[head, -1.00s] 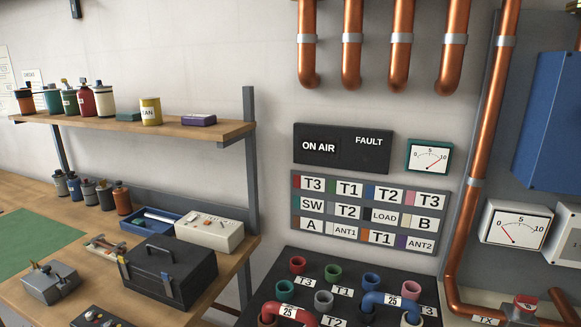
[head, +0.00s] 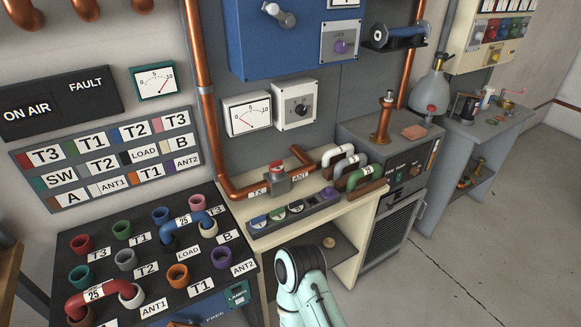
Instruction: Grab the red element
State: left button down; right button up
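A small red-topped piece (head: 277,167) sits in a grey block on the copper pipe line, between the TX and ANT labels, on the cream bench (head: 355,205). A row of round pieces with green, blue, dark and purple colours lies in a grey tray (head: 312,207) in front of it. A red U-shaped link marked 25 (head: 88,296) bridges two sockets on the black panel at the lower left. A mint-coloured arm part of mine rises at the bottom centre, in front of the bench; no gripper fingers show on it. Neither gripper is in view.
Copper pipe (head: 205,110) runs down behind the bench. The black socket panel (head: 215,275) is left of the bench. Floor (head: 470,265) is clear at the right.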

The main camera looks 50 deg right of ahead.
aim_at(277, 166)
jog(key=z, duration=1.45)
jog(key=l+u, duration=0.1)
jog(key=u, duration=0.25)
jog(key=l+u, duration=0.1)
jog(key=u, duration=0.25)
jog(key=i+l+u, duration=0.1)
jog(key=u, duration=0.3)
jog(key=l+u, duration=0.35)
jog(key=l, duration=0.15)
jog(key=k+l+u, duration=0.15)
jog(key=l+u, duration=0.2)
jog(key=k+l+u, duration=0.1)
jog(key=l, duration=0.3)
jog(key=k+l, duration=0.1)
jog(key=l, duration=0.25)
jog(key=k+l+u, duration=0.15)
jog(key=l, duration=0.25)
jog(key=i, duration=0.05)
